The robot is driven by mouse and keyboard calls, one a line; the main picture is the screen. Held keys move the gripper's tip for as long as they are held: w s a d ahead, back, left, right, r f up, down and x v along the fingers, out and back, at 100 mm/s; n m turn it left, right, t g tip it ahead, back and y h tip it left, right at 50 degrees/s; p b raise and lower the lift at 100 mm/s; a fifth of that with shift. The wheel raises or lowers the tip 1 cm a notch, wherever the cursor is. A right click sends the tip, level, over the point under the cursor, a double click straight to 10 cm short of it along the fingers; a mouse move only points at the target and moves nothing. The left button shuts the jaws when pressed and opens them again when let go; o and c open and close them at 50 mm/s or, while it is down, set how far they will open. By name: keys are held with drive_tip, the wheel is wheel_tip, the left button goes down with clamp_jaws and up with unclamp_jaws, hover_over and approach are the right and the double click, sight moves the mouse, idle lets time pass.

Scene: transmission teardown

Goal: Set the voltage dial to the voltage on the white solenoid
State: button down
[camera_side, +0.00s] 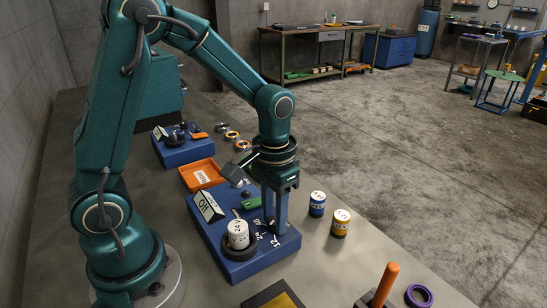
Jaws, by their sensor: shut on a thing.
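The white solenoid (238,235) stands upright in a dark round socket on the blue test box (240,268), and its label appears to read 24 V. A sign reading "Off" (208,207) stands at the box's back left. My gripper (274,228) points straight down over the right part of the box, right of the white solenoid. Its fingers are shut on the voltage dial, which they hide almost completely. White printed numbers and marks show on the box around the fingertips; the dial's pointer setting cannot be read.
A blue solenoid (317,204) and a yellow one (340,223) stand on the bench at right. An orange tray (202,175) and a second blue box (181,150) lie behind. An orange-handled tool (384,283) and a purple ring (418,296) are in front.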

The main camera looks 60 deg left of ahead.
sight(274, 220)
drive_tip(key=m, duration=0.4)
drive_tip(key=shift+m, duration=0.3)
idle(0.3)
drive_tip(key=c, duration=0.6)
unclamp_jaws()
drive_tip(key=shift+r, duration=0.1)
drive_tip(key=shift+r, duration=2.5)
